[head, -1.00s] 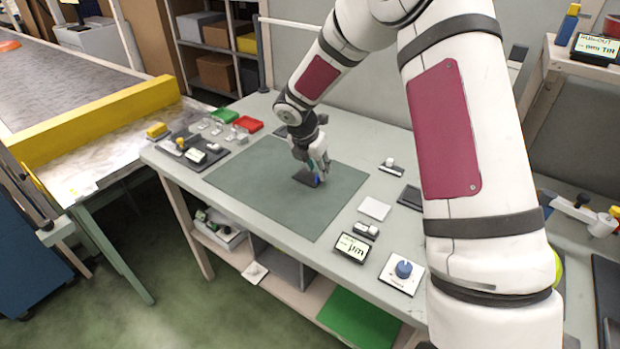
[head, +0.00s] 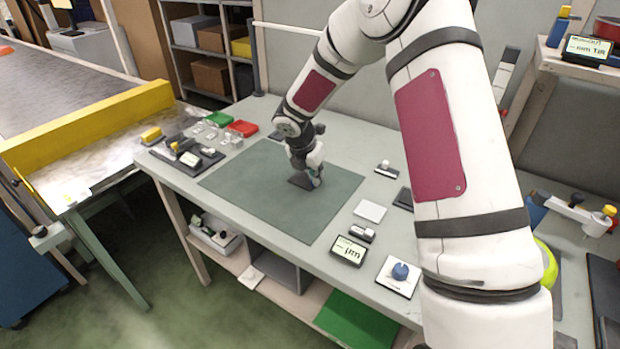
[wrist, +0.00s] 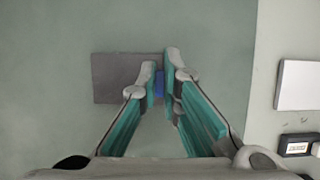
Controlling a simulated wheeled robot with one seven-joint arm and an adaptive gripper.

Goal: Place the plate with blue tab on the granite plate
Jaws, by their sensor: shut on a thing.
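A small dark grey plate (head: 300,181) is over the green mat in the middle of the bench. In the wrist view the plate (wrist: 120,78) looks flat, with its blue tab (wrist: 159,84) at its right edge between my fingertips. My gripper (head: 315,178) is shut on the blue tab. I cannot tell whether the plate touches the mat or is just above it. A dark slab (head: 404,198) to the right of the mat is partly hidden by my arm. It may be the granite plate, but I cannot tell for sure.
The green mat (head: 240,180) is otherwise clear. A white square (head: 370,211), a small display (head: 348,250) and a blue-knobbed device (head: 399,271) stand to its right. A dark tray (head: 187,157) with parts and green and red bins (head: 242,128) are at the left.

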